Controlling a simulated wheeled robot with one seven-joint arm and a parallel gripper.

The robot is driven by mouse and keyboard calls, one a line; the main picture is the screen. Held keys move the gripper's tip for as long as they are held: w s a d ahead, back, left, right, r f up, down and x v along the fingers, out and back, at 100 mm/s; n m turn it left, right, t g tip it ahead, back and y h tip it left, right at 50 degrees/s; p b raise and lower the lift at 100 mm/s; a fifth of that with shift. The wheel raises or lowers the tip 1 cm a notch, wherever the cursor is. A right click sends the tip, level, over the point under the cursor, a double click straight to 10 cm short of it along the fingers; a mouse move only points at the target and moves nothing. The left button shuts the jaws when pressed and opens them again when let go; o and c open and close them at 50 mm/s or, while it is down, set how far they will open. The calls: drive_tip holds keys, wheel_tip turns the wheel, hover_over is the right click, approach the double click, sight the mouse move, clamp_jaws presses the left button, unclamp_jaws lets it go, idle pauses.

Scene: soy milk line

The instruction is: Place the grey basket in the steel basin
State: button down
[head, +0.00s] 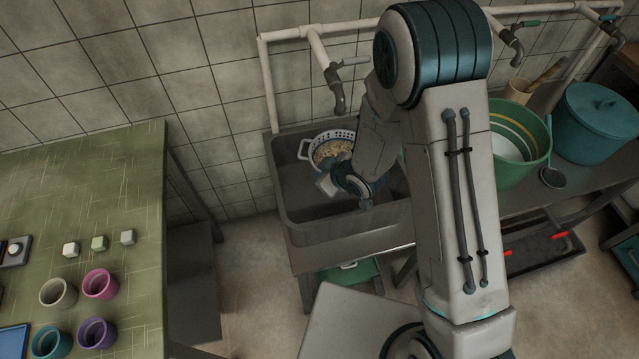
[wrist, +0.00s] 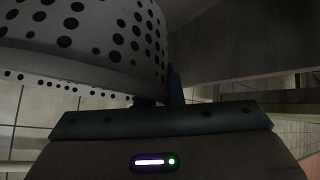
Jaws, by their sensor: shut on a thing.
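The grey basket (head: 330,137) is a light, perforated bowl with a side handle and pale beige contents. In the head view it is inside the outline of the steel basin (head: 293,195), toward the back wall. I cannot tell whether its base touches the basin floor. My gripper (head: 326,180) is at the basket's near side, partly hidden by my own arm. In the wrist view the basket's dotted wall (wrist: 90,35) fills the upper left, and my gripper (wrist: 165,92) is shut on its edge. The fingertips are mostly dark there.
A tap (head: 337,95) hangs from a white pipe behind the basin. A green bucket (head: 520,145) and a teal lidded pot (head: 595,120) stand right of it. A green table (head: 130,190) with cups and small blocks stands at the left. The basin's front left is clear.

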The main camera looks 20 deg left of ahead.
drive_tip(key=f, duration=0.4)
drive_tip(key=shift+s+a+f, duration=0.2)
drive_tip(key=shift+s+f, duration=0.05)
drive_tip(key=shift+s, duration=0.1)
drive_tip(key=shift+f+b, duration=0.6)
drive_tip(key=c, duration=1.6)
unclamp_jaws()
drive_tip(key=shift+o, duration=0.2)
drive_tip(key=shift+r, duration=0.1)
drive_tip(key=p+v, duration=0.4)
drive_tip(key=v, duration=0.8)
drive_tip(key=shift+r+p, duration=0.3)
drive_tip(key=shift+r, duration=0.25)
